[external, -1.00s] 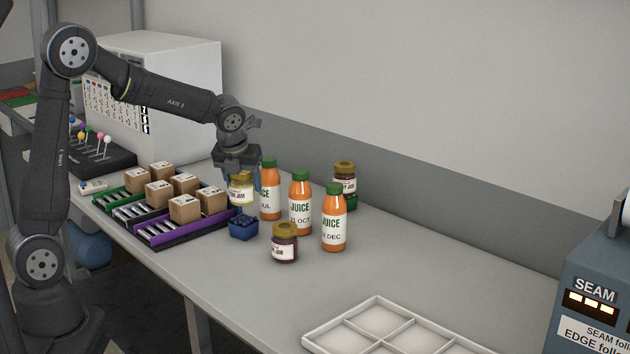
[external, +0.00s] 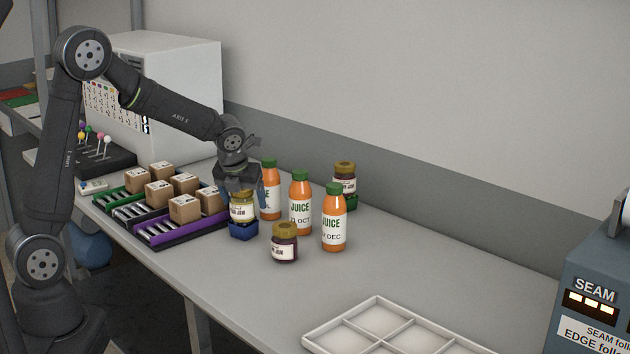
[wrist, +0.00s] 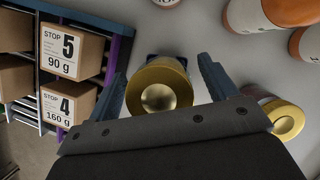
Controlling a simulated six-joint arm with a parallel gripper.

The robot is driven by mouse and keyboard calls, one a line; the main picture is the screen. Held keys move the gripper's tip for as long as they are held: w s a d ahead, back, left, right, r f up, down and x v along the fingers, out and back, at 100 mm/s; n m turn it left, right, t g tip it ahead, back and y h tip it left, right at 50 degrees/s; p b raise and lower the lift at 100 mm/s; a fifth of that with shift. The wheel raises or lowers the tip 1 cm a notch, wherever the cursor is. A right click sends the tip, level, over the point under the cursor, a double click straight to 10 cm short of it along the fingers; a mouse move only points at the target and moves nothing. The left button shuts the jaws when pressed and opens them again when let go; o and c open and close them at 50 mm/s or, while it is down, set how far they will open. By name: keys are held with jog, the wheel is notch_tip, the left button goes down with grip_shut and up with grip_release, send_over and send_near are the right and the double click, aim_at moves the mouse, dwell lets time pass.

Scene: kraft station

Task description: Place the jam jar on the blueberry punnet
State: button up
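The jam jar (external: 242,209), with a gold lid and pale contents, stands upright on the blueberry punnet (external: 243,231), a small dark-blue box on the table. In the wrist view the jar's gold lid (wrist: 162,88) lies between my fingers and hides most of the punnet. My gripper (external: 241,190) is directly above and around the top of the jar. In the wrist view its blue fingers (wrist: 164,76) are spread, with a gap on both sides of the lid, so it looks open.
A dark jam jar (external: 284,245) stands close by to the right. Juice bottles (external: 300,205) stand behind it. Another jar (external: 344,172) is at the back. Boxes (external: 184,208) on roller lanes are at left. A white divided tray (external: 376,319) is at front right, with clear table before it.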

jog(key=v, duration=1.2)
jog(key=shift+r, duration=0.15)
jog(key=x, duration=1.2)
jog(key=shift+f, duration=0.3)
notch_tip(320, 180, up, 3)
jog(key=shift+r, duration=0.75)
